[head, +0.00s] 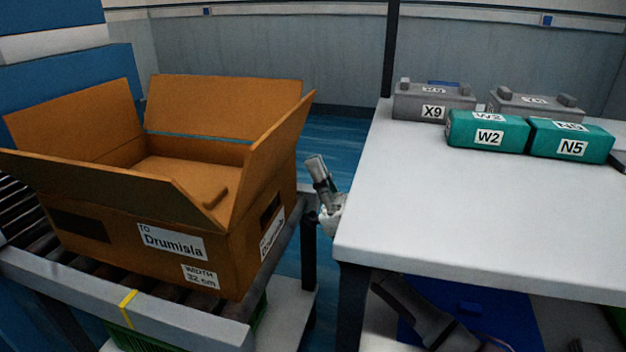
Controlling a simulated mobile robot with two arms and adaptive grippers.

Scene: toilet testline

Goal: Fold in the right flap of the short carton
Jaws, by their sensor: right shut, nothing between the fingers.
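The short carton (120,246) is a brown open box on the roller conveyor at the left. Its right flap (268,145) stands up and leans outward to the right. The back flap (225,107), left flap (75,122) and front flap (100,182) are also raised or spread outward. My right gripper (315,166) is shut and empty, pointing up, just right of the carton in the gap before the white table. It appears apart from the right flap. My left gripper is not in view.
A white table (460,215) fills the right side, its left edge close to my right gripper. Teal packs marked W2 (487,130) and N5 (570,140) and grey cases (433,102) stand at its back. The conveyor's front rail (150,308) runs below the carton.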

